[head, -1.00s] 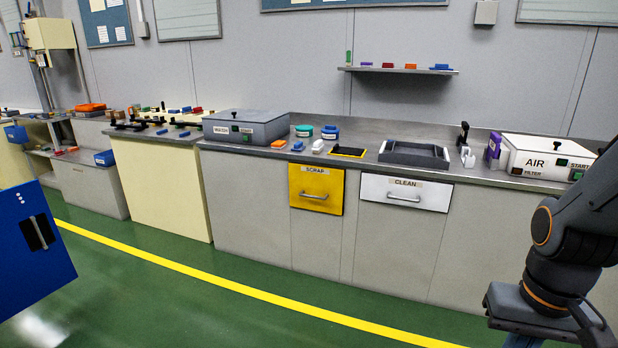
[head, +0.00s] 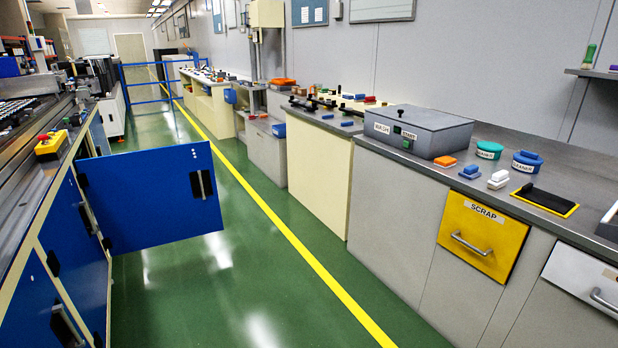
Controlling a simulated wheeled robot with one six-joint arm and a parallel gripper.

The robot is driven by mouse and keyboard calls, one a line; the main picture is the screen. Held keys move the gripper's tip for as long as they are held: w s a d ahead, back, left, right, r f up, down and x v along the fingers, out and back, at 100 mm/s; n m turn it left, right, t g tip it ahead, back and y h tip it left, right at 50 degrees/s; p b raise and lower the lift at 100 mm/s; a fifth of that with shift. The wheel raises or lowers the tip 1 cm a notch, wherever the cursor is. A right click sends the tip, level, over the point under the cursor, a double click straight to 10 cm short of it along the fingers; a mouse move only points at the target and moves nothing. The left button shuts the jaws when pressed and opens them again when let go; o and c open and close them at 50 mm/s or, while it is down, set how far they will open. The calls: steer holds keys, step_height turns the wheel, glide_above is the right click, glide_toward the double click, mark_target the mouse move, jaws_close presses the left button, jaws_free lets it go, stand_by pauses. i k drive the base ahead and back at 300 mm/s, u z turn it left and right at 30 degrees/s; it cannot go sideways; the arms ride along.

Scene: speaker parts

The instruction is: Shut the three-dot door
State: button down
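A blue door (head: 150,200) stands swung out from the blue cabinet on the left, reaching over the green floor. It has a black recessed handle (head: 201,185) near its free edge and dark hinges on the cabinet side. The lower cabinet front (head: 68,232) shows other blue panels with dark handles. My gripper and arm are not in view.
A machine bench runs along the left with a yellow and red stop-button box (head: 51,145). On the right is a grey counter with a yellow SCRAP drawer (head: 482,236). The green aisle with a yellow line (head: 290,235) is clear between them.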

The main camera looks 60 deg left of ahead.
mark_target(143, 199)
steer(key=u, duration=1.75)
steer(key=i, duration=2)
steer(key=u, duration=1.45)
steer(key=i, duration=1.2)
steer(key=z, duration=0.35)
